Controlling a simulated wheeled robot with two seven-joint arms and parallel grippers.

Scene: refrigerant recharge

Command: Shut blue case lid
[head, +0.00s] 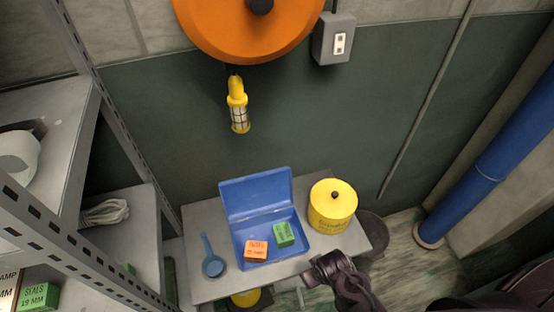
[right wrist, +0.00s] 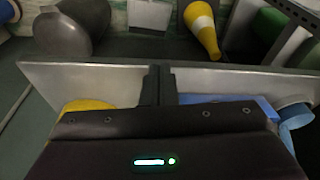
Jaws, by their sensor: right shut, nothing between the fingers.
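The blue case (head: 270,256) sits open on a small grey table, and part of it shows in the right wrist view (right wrist: 228,99). Its lid (head: 256,193) stands raised at the back, leaning against or close to the wall side. A green box (head: 284,234) and an orange box (head: 256,249) lie in the case; the orange one is at the front left. My right gripper (head: 310,276) is at the table's front edge, right of and in front of the case. Its fingers (right wrist: 159,84) are shut and empty. My left gripper is not in view.
A yellow canister (head: 333,207) stands right of the case and a blue scoop (head: 212,262) lies left of it. The table (head: 200,288) has little bare room. Metal shelves (head: 98,130) rise at left. A yellow lamp (head: 238,105) hangs above the table.

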